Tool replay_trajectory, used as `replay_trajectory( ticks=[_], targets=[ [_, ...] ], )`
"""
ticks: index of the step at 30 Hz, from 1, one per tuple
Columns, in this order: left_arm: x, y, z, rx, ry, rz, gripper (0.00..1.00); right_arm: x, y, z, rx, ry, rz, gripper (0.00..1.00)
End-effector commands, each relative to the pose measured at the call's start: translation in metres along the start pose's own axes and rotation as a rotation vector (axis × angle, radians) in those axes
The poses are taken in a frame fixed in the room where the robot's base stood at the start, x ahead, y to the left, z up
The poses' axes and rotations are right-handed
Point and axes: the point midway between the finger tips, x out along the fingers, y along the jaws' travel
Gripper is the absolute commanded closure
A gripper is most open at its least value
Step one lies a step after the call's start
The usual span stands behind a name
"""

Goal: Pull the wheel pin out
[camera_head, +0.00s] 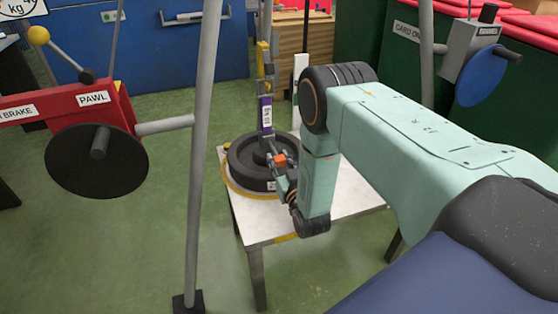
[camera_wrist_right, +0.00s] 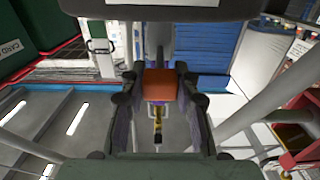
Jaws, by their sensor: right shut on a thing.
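My right gripper (camera_head: 280,168) reaches down from the right to the black wheel-like stack (camera_head: 246,172) on the white table. It is shut on a small orange piece, which looks like the grip of the wheel pin (camera_head: 280,159). In the right wrist view the orange grip (camera_wrist_right: 160,86) sits between the two dark fingers of the right gripper (camera_wrist_right: 160,98). The grip is at the stack's near right side. I cannot tell how far the pin is in, as the gripper and stack hide its shaft. My left gripper is not in view.
A purple labelled hanger (camera_head: 266,113) stands upright over the stack's middle. The white table (camera_head: 268,226) has bare room in front. A grey pole (camera_head: 195,170) and a red pawl unit (camera_head: 70,107) with a black disc stand at left. Green bins (camera_head: 362,70) are behind.

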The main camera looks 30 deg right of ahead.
Motion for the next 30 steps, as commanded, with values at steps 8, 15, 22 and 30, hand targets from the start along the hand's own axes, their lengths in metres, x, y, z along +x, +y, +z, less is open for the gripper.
replay_trajectory(
  ticks=[8,15,22,30],
  targets=[
    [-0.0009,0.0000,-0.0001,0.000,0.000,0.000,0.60,0.0007,0.0001,0.0013,0.000,-0.003,0.000,1.00],
    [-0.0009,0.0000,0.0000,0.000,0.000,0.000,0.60,0.0015,-0.0001,0.0022,-0.001,-0.006,-0.001,0.61],
    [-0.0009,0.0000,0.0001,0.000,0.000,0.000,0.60,0.0020,-0.0003,0.0008,0.000,-0.002,-0.001,0.45],
    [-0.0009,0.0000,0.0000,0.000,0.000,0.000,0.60,-0.0004,-0.0003,0.0003,0.000,-0.001,-0.001,0.45]
  ],
)
